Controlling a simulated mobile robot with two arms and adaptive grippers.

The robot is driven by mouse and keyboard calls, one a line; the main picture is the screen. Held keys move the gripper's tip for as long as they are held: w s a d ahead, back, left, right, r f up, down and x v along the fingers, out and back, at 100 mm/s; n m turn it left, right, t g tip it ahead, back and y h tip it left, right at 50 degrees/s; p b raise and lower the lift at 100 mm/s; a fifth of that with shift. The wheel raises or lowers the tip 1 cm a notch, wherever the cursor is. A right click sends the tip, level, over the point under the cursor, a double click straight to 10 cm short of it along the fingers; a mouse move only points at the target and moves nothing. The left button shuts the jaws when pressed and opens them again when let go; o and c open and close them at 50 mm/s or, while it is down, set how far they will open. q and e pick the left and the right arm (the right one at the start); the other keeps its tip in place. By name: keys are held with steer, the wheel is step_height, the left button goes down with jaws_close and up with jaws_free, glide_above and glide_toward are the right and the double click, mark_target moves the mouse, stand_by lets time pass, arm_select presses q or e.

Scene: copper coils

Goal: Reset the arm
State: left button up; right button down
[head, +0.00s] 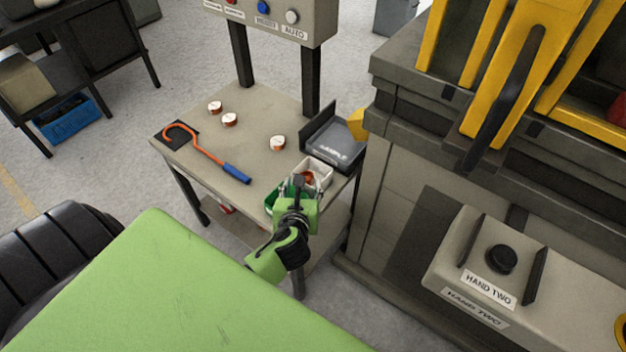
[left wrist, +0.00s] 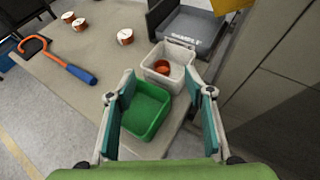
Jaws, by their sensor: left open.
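My left gripper (head: 297,188) is at the near right edge of the small table (head: 243,110), above the green bin. In the left wrist view the jaws of my left gripper (left wrist: 166,90) are wide apart with nothing between them. The green bin (left wrist: 150,108) looks empty and shows below the fingers; in the head view the gripper mostly hides it. A white bin (left wrist: 168,55) just beyond holds a copper coil (left wrist: 160,67). My right gripper is in neither view.
Several copper coils (head: 278,143) stand on the table, with an orange hook with a blue handle (head: 237,173). A dark sample tray (head: 333,147) sits at the right. A control panel (head: 275,18) stands behind. A large grey and yellow machine (head: 410,110) borders the right side.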

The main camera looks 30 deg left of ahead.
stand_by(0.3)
arm_select(q)
steer(key=s+d+n+g+h, duration=0.35)
steer(key=s+d+n, duration=0.25)
steer(key=s+n, duration=0.65)
steer(key=s+d+n+g+h, duration=0.3)
steer(key=s+d+n+g, duration=0.2)
steer(key=s+n, duration=0.8)
step_height(320, 180, down, 27)
steer(key=n, duration=0.3)
steer(key=s+a+f+g, duration=0.2)
steer(key=s+f, duration=1.3)
steer(key=s, duration=0.1)
steer(key=shift+a, duration=0.35)
steer(key=shift+m+y, duration=0.25)
